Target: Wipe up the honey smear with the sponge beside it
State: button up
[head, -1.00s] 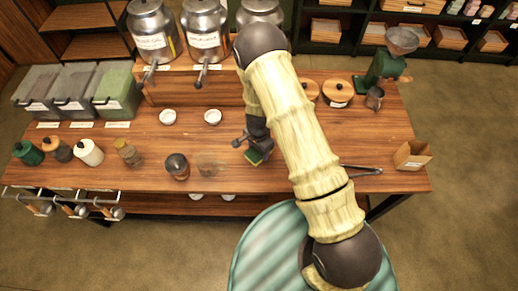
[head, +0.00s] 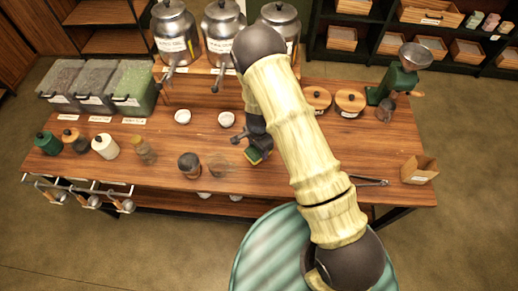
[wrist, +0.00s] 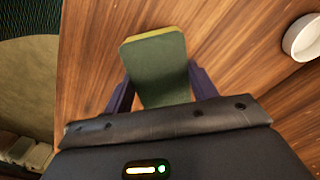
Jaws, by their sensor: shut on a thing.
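My gripper (head: 255,149) is shut on the sponge (head: 258,156), just right of the honey smear. In the wrist view the sponge (wrist: 155,75) is a green block with a yellow far edge, held between the two dark purple fingers of my gripper (wrist: 161,88). The honey smear (head: 218,165) is a faint, slightly glossy patch on the wooden counter, left of the sponge and apart from it. The wrist view does not show the smear. I cannot tell whether the sponge touches the counter.
A dark-lidded jar (head: 189,165) stands close to the left of the smear. Two white bowls (head: 182,117) (head: 226,119) sit behind it. A metal tool (head: 370,181) and an open box (head: 419,170) lie to the right. Metal urns (head: 221,34) stand at the back.

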jog(key=shift+w+r+p, duration=0.15)
jog(key=shift+r+p, duration=1.05)
jog(key=shift+r, duration=0.75)
jog(key=shift+s, duration=0.2)
